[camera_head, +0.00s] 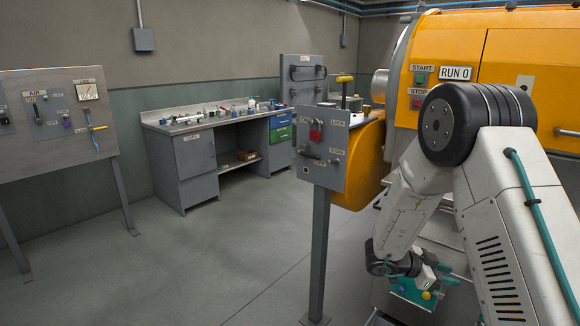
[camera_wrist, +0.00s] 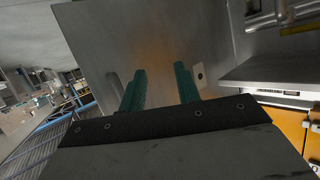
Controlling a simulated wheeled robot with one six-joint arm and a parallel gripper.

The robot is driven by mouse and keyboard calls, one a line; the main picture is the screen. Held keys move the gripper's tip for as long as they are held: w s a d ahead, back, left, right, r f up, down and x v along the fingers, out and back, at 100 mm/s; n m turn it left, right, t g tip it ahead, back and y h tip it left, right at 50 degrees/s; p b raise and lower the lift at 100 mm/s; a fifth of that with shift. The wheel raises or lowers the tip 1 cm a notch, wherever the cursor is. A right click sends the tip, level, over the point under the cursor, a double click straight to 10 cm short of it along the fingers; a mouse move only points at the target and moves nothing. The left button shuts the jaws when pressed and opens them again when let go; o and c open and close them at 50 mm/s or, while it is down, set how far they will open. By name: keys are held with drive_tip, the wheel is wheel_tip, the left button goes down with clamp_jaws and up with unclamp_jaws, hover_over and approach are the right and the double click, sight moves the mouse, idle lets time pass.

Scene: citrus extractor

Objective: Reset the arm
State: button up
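My arm fills the right side of the head view, folded with its black joint in front of the orange machine. My gripper (camera_head: 413,287) hangs low at the arm's end, in front of the machine's lower part. In the wrist view my gripper (camera_wrist: 160,88) shows two teal fingers standing apart with nothing between them. It is open and empty. A grey metal panel (camera_wrist: 145,45) lies beyond the fingers; I cannot tell how far off it is.
The orange machine (camera_head: 450,40) has start and stop buttons and a "RUN 0" sign. A post-mounted control box (camera_head: 325,165) with a red padlock stands left of my arm. A workbench (camera_head: 190,122) and an instrument board (camera_head: 55,140) stand farther left. The floor (camera_head: 200,260) between is clear.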

drive_tip(key=w+a+r+n+t+y, duration=0.2)
drive_tip(key=w+a+n+t+y, duration=0.6)
drive_tip(key=a, duration=0.3)
drive_tip(key=s+a+r+n+y, duration=0.2)
drive_tip(key=s+a+r+y, duration=0.15)
drive_tip(key=a+y, duration=0.35)
drive_tip(key=s+a+r+n+g+y, duration=0.1)
drive_tip(key=s+a+r+n+g, duration=0.25)
drive_tip(key=s, duration=0.55)
drive_tip(key=s+a+r+n+g+y, duration=0.1)
drive_tip(key=s+a+r+n+g, duration=0.15)
drive_tip(key=s+r, duration=0.4)
drive_tip(key=s+d+r+n+h, duration=0.1)
drive_tip(key=s+d+r, duration=0.1)
drive_tip(key=s, duration=0.5)
drive_tip(key=s+d+r+n+h, duration=0.1)
drive_tip(key=s+d+r, duration=0.1)
drive_tip(key=s, duration=0.5)
drive_tip(key=s+d+r+n+h, duration=0.1)
drive_tip(key=s+d+r, duration=0.1)
drive_tip(key=s, duration=0.4)
drive_tip(key=shift+s+r+n, duration=0.4)
drive_tip(key=shift+r, duration=0.4)
